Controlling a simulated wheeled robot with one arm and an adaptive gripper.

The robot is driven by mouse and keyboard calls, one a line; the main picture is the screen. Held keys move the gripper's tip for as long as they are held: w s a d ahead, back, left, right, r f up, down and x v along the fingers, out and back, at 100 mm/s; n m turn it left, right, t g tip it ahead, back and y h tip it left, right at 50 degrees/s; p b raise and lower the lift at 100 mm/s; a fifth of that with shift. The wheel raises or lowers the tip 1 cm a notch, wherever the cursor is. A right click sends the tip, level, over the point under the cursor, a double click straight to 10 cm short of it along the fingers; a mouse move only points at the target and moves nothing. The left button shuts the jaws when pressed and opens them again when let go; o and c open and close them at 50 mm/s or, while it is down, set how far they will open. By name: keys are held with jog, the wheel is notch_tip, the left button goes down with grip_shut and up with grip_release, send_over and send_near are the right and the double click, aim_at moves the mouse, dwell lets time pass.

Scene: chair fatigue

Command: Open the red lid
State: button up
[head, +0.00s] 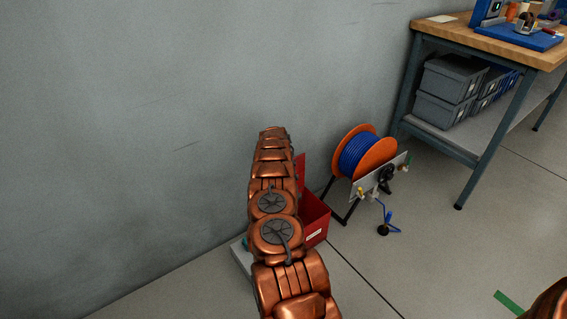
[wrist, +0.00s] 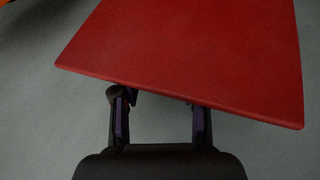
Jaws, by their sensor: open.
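The red lid (wrist: 190,45) fills the upper part of the wrist view as a flat red panel, its near edge slanting down to the right. My gripper (wrist: 163,108) is open, with its two fingers apart at that near edge. The fingertips are cut off from view by the lid's edge; I cannot tell whether they touch it. In the head view the lid (head: 301,168) shows as a narrow red strip rising above the red box (head: 316,218). My copper arm hides much of the box and lid there, and also hides the gripper.
An orange reel with blue cable (head: 357,156) stands right of the box, with a small panel and valves (head: 380,178) in front. A workbench (head: 478,42) with grey bins (head: 446,82) stands at the upper right. The grey wall is close behind. Floor at right is mostly clear.

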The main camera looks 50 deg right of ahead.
jog(key=shift+v, duration=1.15)
jog(key=v, duration=0.9)
jog(key=shift+a+r, duration=0.2)
jog(key=shift+r, duration=0.1)
jog(key=shift+s, duration=0.15)
